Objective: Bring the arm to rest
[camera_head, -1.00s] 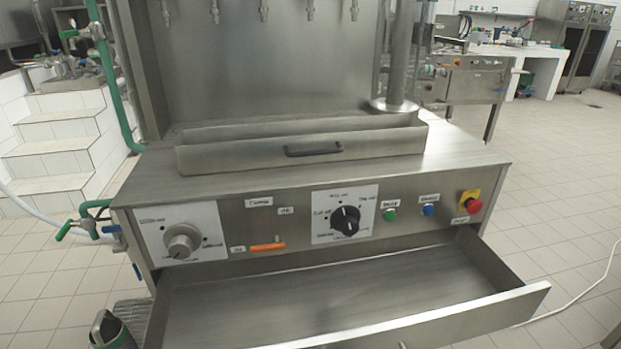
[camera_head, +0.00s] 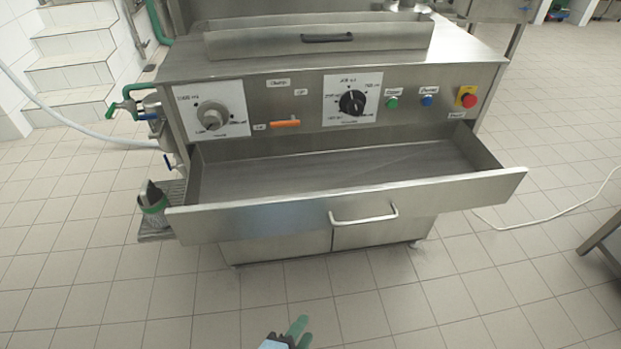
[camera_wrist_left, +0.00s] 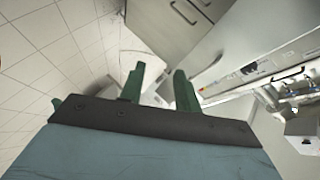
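My left gripper (camera_head: 299,333) shows at the bottom edge of the head view, with green fingers, low over the tiled floor in front of the steel machine. In the left wrist view my left gripper (camera_wrist_left: 160,88) has its two green fingers apart, with nothing between them. It touches nothing that I can see. My right gripper is in neither view. The steel drawer (camera_head: 345,209) of the machine is pulled out, and its inside looks empty. Its handle (camera_head: 363,216) faces me, clear of the gripper.
The machine's front panel has a large knob (camera_head: 213,116), a black dial (camera_head: 352,102), an orange switch (camera_head: 286,123) and a red button (camera_head: 468,100). A metal and green container (camera_head: 153,206) stands at the left. A white cable (camera_head: 560,212) lies on the floor at right.

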